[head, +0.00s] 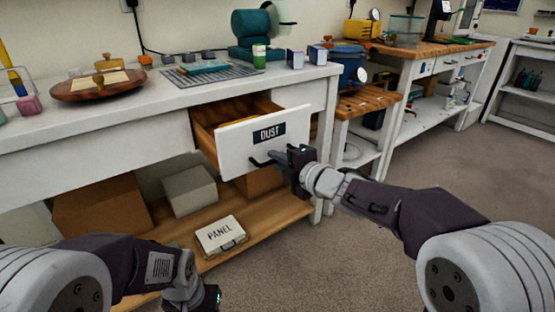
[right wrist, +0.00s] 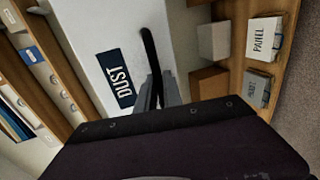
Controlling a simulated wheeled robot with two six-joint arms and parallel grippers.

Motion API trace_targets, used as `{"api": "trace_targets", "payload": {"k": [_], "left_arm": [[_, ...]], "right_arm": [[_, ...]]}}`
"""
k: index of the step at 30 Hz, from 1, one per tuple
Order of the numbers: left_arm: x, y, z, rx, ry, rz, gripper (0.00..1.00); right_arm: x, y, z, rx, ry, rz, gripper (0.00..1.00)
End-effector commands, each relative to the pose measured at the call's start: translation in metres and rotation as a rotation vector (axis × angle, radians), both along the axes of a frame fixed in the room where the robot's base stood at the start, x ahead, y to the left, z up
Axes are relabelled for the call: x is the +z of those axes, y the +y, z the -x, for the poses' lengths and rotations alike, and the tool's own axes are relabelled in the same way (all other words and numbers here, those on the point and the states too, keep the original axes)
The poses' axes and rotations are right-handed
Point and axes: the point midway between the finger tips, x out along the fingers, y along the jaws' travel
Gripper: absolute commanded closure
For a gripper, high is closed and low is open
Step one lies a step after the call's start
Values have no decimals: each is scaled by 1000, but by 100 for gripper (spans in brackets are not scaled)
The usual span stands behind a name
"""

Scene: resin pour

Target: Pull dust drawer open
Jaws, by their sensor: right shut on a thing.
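The dust drawer (head: 240,146) is white with a dark DUST label and stands partly pulled out of the white workbench. Its wooden inside shows behind the front. A black bar handle (head: 260,162) sits below the label. My right gripper (head: 278,157) is shut on the handle. In the right wrist view the fingers (right wrist: 158,95) close around the lower part of the black handle (right wrist: 151,50), beside the DUST label (right wrist: 115,87). My left gripper (head: 205,300) is low at the bottom of the head view, away from the drawer; its fingers are not clear.
The white benchtop (head: 130,112) carries a wooden tray (head: 98,85), a grey mat (head: 212,74) and small items. The lower shelf (head: 245,220) holds boxes and a PANEL case (head: 221,236). A wooden-topped cart (head: 365,101) stands right of the drawer. Carpet in front is clear.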

Motion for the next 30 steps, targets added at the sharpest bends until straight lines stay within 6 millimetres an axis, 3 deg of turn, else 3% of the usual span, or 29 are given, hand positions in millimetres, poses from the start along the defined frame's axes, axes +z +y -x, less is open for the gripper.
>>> {"api": "trace_targets", "payload": {"k": [12, 13, 15, 25, 30], "left_arm": [[0, 0, 0, 0, 0, 0, 64], [0, 0, 0, 0, 0, 0, 64], [0, 0, 0, 0, 0, 0, 64], [3, 0, 0, 0, 0, 0, 64], [20, 0, 0, 0, 0, 0, 64]], "right_arm": [[0, 1, 0, 2, 0, 0, 100], [0, 1, 0, 2, 0, 0, 81], [0, 1, 0, 2, -1, -1, 67], [3, -2, 3, 0, -1, -1, 67], [15, -22, 29, -3, -1, -1, 67]]}}
